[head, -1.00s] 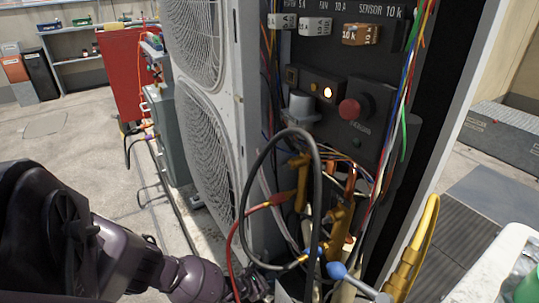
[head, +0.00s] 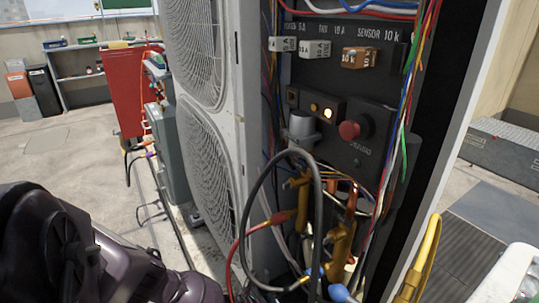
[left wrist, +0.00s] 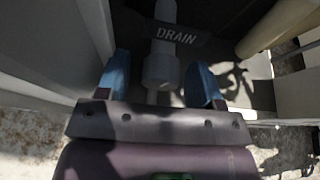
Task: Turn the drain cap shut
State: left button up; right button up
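In the left wrist view, the drain cap (left wrist: 160,69) is a pale grey cylinder on the end of a pipe, beside a dark plate lettered DRAIN (left wrist: 177,36). My left gripper (left wrist: 161,82) has two blue fingertips spread apart, one on each side of the cap. Gaps show between the fingers and the cap, so it does not look gripped. In the head view only my left arm shows at the lower left; its gripper and the drain cap are below the picture. My right gripper is in neither view.
The open condenser cabinet holds a red button (head: 350,130), brass valves (head: 341,245), a looping black hose (head: 245,215) and loose coloured wires. A yellow hose (head: 424,262) hangs at the right. A pale pipe (left wrist: 275,28) passes right of the drain cap.

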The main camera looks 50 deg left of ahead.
pick_arm(q)
jog(key=shift+s+r, duration=0.3)
jog(key=shift+s, duration=0.05)
jog(key=p+v, duration=0.3)
jog(key=v, duration=0.6)
jog(key=shift+s+p, duration=0.3)
jog(key=shift+s, duration=0.1)
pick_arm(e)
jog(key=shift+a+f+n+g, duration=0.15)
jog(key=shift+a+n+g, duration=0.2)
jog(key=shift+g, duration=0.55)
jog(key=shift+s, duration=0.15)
